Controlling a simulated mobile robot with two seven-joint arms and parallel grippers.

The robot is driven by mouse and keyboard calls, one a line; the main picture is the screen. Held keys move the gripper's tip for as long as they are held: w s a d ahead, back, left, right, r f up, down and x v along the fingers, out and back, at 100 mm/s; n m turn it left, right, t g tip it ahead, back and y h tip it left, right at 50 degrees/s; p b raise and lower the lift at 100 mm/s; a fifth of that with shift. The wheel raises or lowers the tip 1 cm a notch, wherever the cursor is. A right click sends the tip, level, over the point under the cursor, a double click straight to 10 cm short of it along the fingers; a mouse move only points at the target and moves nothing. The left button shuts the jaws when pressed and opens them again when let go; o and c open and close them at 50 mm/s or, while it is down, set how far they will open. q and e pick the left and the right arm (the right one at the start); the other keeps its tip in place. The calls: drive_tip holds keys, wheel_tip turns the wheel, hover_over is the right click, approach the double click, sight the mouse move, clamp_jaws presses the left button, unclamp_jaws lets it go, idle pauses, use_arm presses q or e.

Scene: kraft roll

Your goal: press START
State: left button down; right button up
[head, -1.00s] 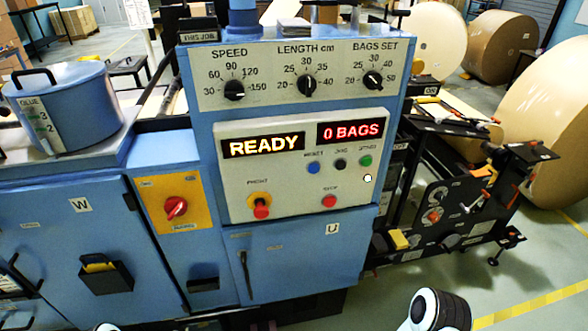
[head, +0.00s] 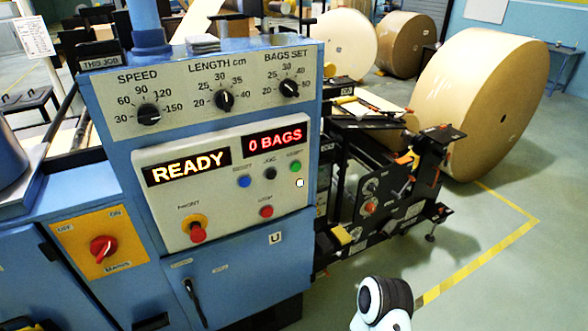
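The green START button (head: 295,166) is on the right side of the pale control panel (head: 180,220) in the head view, under the red 0 BAGS display (head: 275,136). It sits to the right of a dark JOG button (head: 270,172) and a blue button (head: 244,181). Its small label is blurred. A yellow display reads READY (head: 187,167). A red button (head: 266,211) is below, and a red mushroom knob (head: 197,232) is at lower left. Neither gripper is in view; only a white and black part of my own arm shows at the bottom.
Above the panel are SPEED (head: 149,114), LENGTH (head: 224,100) and BAGS SET (head: 289,88) dials. A red main switch (head: 103,249) is at lower left. Black machine parts stand right of the cabinet. Large kraft rolls (head: 470,90) stand behind. Floor at right front is clear.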

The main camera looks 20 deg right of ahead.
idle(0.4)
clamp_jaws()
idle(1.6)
